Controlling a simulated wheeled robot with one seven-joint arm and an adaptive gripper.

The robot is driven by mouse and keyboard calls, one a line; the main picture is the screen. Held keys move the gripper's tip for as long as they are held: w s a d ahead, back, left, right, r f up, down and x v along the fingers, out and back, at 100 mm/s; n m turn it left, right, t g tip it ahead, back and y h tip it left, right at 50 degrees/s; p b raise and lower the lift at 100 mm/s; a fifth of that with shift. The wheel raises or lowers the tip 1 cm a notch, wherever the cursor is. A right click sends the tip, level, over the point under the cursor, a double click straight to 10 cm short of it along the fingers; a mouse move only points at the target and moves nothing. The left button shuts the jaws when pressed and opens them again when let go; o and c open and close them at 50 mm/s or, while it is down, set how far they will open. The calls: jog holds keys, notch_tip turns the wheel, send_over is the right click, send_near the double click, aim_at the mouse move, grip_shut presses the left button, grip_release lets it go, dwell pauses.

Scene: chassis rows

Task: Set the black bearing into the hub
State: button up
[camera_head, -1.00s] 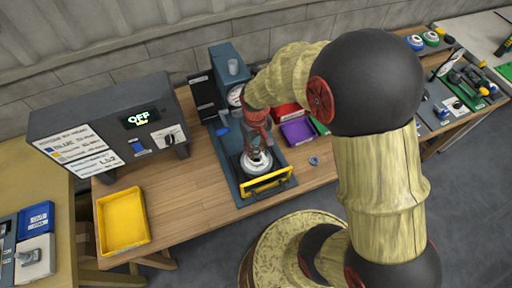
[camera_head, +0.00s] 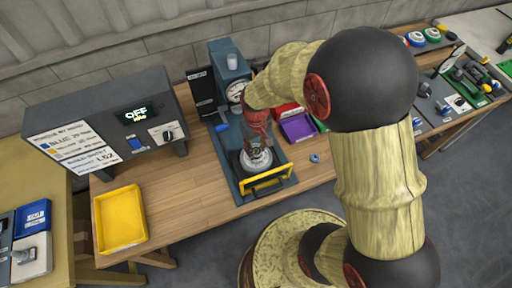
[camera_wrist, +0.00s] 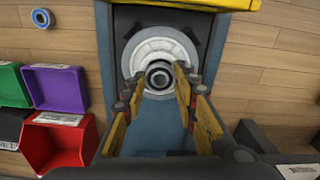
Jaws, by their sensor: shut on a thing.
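The black bearing (camera_wrist: 159,77) is a dark ring with a bright inner rim, seen in the wrist view. The pale grey round hub (camera_wrist: 139,55) lies behind it on the blue press bed. The bearing appears over the hub's centre; I cannot tell whether it is seated or just above. My gripper (camera_wrist: 159,83) points down at the hub, its two yellow-padded fingers closed on either side of the bearing. In the head view my gripper (camera_head: 257,145) is over the hub (camera_head: 248,165), and the bearing is mostly hidden.
A blue ring (camera_head: 314,158) lies to the right. Purple (camera_head: 298,128) and red bins stand close by. A yellow tray (camera_head: 121,219) and a control box reading OFF are left.

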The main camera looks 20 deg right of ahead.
jog(key=shift+f, duration=0.7)
dwell(0.9)
jog(key=o, duration=1.1)
jog(key=shift+o, duration=0.7)
notch_tip(320, 180, up, 12)
jog(key=s+r+m+t+b, duration=0.1)
jog(key=s+r+t+b, duration=0.2)
jog(key=s+r, duration=1.1)
jog(key=shift+r+t, duration=0.9)
jog(key=shift+t, duration=0.4)
